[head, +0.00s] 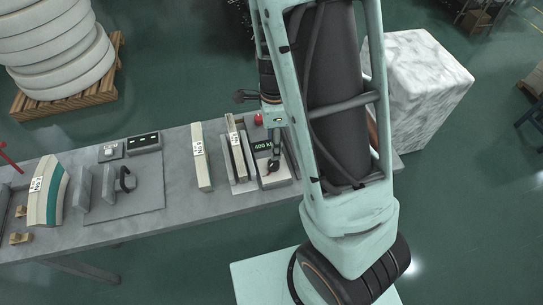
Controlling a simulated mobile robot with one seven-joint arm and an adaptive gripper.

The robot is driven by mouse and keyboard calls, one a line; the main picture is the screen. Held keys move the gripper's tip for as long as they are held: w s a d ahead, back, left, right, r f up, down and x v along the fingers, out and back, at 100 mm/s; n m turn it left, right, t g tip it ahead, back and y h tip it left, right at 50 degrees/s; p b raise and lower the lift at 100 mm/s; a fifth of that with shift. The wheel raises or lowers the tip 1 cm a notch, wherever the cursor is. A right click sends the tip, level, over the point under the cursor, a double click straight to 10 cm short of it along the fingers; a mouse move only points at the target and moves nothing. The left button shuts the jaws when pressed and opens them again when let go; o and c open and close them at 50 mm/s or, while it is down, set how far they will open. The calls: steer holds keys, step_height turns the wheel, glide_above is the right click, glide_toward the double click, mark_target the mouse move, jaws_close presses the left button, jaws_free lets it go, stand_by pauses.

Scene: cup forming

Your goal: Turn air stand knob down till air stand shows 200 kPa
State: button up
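The air stand (281,178) is a grey box on the bench, right of the middle of the picture. Its dark display (262,146) shows green characters that look like 400 k; the rest of the readout is hidden behind my arm. A small dark knob (271,168) with a reddish mark appears on its top, below the display. My gripper (274,160) seems to be the dark, narrow shape reaching down over the stand at the knob. I cannot tell whether it touches the knob or whether its fingers are open.
Labelled upright slabs (201,158) stand left of the air stand. A red button (258,119) sits behind it. A flat plate (145,185) with a clamp and a second display box (144,143) lies further left. A white wrapped block (425,90) stands behind my arm.

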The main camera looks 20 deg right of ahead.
mark_target(274, 163)
step_height(274, 163, down, 10)
steer(key=shift+r+b, duration=0.1)
steer(key=shift+b, duration=0.35)
steer(key=shift+c, duration=0.3)
steer(key=c, duration=1.1)
